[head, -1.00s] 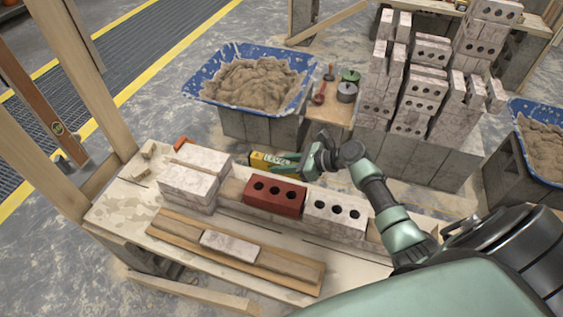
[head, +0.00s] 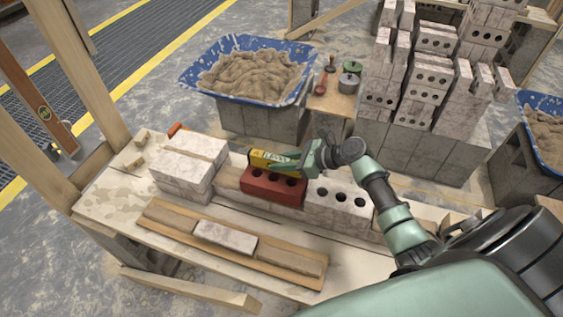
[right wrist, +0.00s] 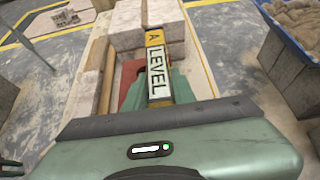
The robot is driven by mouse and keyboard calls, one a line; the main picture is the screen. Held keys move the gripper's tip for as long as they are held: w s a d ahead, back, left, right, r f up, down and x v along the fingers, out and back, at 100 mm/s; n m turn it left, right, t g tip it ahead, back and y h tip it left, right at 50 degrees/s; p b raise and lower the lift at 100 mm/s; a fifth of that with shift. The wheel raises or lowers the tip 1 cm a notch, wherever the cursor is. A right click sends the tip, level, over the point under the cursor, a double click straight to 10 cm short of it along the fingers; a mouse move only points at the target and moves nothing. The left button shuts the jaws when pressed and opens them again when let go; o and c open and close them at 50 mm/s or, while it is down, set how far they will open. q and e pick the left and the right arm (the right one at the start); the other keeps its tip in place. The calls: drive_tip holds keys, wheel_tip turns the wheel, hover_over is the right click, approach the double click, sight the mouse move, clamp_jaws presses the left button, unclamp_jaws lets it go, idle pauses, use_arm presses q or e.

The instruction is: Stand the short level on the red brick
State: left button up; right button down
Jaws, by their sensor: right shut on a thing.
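The short level (head: 262,159) is yellow and black with "LEVEL" lettering. My right gripper (head: 296,160) is shut on it, and the level also shows in the right wrist view (right wrist: 156,62), pointing away from the palm. In the head view the level appears at the far upper edge of the red brick (head: 272,187). I cannot tell whether it touches the brick. The red brick has holes in its top and sits in a row between pale bricks; part of it shows left of the level in the right wrist view (right wrist: 130,85). My left gripper is not in view.
Stacked pale bricks (head: 183,170) stand left of the red brick, and a pale holed brick (head: 338,206) stands right. A wooden board with a pale brick (head: 225,237) lies in front. A blue mortar tub (head: 300,93) stands behind.

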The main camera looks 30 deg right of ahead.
drive_tip(key=shift+f, duration=0.3)
idle(0.5)
drive_tip(key=c, duration=1.1)
unclamp_jaws()
drive_tip(key=shift+s, duration=0.1)
